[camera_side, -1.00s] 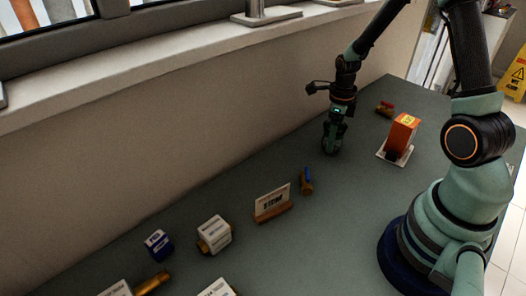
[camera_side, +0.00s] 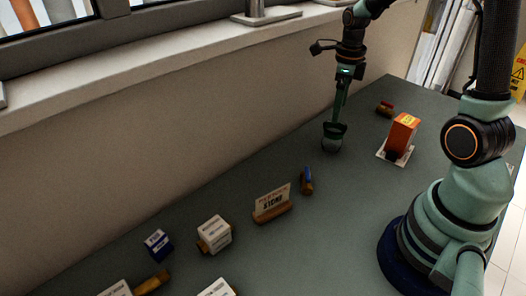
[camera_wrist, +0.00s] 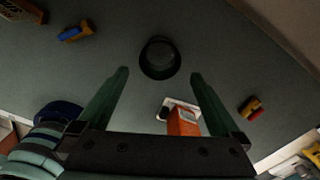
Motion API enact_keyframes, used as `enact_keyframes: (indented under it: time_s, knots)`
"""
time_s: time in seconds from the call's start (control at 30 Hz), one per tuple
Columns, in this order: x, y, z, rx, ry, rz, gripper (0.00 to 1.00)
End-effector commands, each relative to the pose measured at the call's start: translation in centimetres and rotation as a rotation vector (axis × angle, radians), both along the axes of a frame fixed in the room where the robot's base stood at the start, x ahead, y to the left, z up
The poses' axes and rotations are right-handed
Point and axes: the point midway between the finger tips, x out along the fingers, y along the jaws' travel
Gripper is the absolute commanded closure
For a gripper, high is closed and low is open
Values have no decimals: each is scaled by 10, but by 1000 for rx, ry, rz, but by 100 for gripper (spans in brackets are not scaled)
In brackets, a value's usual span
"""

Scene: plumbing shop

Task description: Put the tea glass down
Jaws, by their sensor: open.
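The tea glass (camera_side: 332,143) stands upright on the grey-green bench near the wall in the side view. In the wrist view it is a dark round shape (camera_wrist: 160,60) just beyond and between my fingertips. My gripper (camera_side: 338,119) is above the glass, fingers pointing down. In the wrist view my gripper (camera_wrist: 160,73) has its two green fingers wide apart, with nothing held between them. Whether the fingertips still overlap the glass's rim is hard to tell.
An orange box (camera_side: 402,132) stands on a white card (camera_side: 382,153) to the right. A red-handled valve (camera_side: 385,109) lies behind it. A blue-handled valve (camera_side: 307,181), a sign (camera_side: 271,204) and small boxes (camera_side: 214,235) are nearer the camera. The wall borders the bench.

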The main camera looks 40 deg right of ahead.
Motion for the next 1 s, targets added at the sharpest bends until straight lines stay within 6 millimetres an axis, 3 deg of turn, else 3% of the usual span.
enact_keyframes:
  time_s: [0.23,0.37,0.7,1.0]
  knots:
    - [0,2,21,-3,-6,29,0]
    - [0,14,34,-19,-36,210,0]
    - [-12,73,85,-173,-159,1181,0]
    - [-36,121,113,-417,-193,2053,0]
